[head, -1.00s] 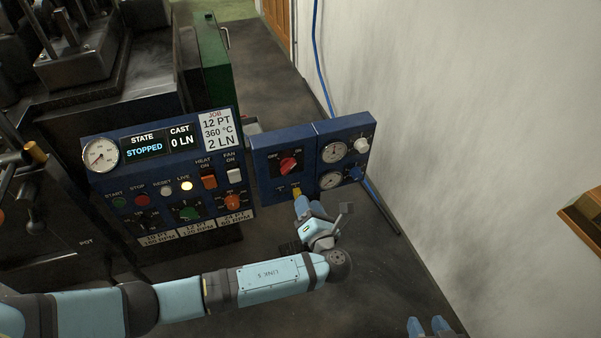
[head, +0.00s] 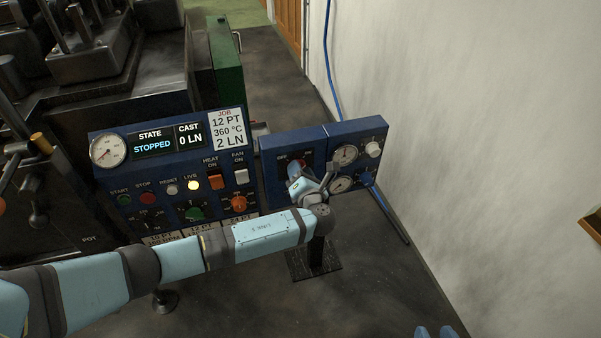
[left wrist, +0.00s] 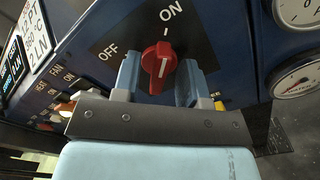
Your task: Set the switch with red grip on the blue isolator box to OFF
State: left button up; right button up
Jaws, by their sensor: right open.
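The blue isolator box (head: 274,146) stands right of the caster's control panel. Its red switch grip (left wrist: 157,70) shows in the left wrist view, its white line pointing up towards the ON mark, with OFF to the left. In the head view only a bit of red (head: 304,166) shows behind my gripper. My left gripper (head: 298,180) is at the switch; its fingers (left wrist: 158,78) stand on either side of the red grip, seemingly open, and contact is not clear. My right gripper (head: 436,332) is open and empty at the bottom edge, far from the box.
The control panel (head: 130,177) with buttons and knobs is close on the left, its display reading STOPPED. A gauge panel (head: 355,140) adjoins the box on the right. A blue hose (head: 331,60) runs along the white wall (head: 480,120).

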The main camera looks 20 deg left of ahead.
pick_arm(q)
jog(key=shift+c, duration=0.2)
grip_shut()
